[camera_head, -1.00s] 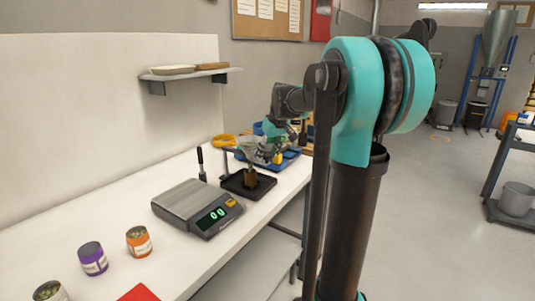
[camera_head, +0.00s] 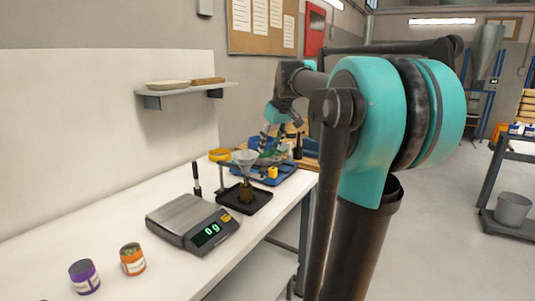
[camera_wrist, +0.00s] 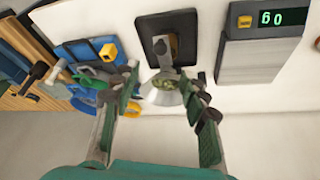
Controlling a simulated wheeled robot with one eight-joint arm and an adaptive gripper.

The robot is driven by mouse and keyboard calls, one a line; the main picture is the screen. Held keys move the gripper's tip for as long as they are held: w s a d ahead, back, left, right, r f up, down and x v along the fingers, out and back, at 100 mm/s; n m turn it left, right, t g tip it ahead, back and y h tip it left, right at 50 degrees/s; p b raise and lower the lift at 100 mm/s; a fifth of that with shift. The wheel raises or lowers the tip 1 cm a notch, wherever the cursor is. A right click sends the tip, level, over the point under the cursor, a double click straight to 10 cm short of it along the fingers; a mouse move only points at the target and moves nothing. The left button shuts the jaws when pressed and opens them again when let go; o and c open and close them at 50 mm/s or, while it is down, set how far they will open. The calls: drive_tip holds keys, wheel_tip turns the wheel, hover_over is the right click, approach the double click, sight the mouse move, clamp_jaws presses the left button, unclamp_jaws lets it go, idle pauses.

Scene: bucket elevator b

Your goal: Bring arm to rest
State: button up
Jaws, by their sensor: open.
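My gripper (camera_head: 269,146) is above the back part of the white bench, at the end of my teal and black arm. In the wrist view my gripper (camera_wrist: 163,112) has its two green fingers spread wide with nothing held between them. A clear funnel (camera_head: 244,157) stands on a black stand (camera_head: 245,200) in front of the gripper. The funnel also shows in the wrist view (camera_wrist: 164,96), lined up between the fingers but apart from them, with green material inside. My arm is bent and raised, away from any contact that I can see.
A scale (camera_head: 193,222) with a lit display stands left of the stand. A purple can (camera_head: 84,276) and an orange can (camera_head: 132,259) are nearer. A blue tray (camera_head: 284,176) with a yellow item lies behind. A shelf (camera_head: 184,90) is on the wall.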

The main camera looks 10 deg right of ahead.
drive_tip(key=shift+s+r, duration=0.15)
drive_tip(key=shift+r, duration=0.2)
drive_tip(key=s+a+f+m+h, duration=0.1)
drive_tip(key=s+f+m, duration=0.1)
drive_tip(key=s+f, duration=1.1)
drive_tip(key=s+f+m, duration=0.2)
drive_tip(key=s+f, duration=1.1)
drive_tip(key=f, duration=0.8)
drive_tip(key=shift+a+h, duration=0.4)
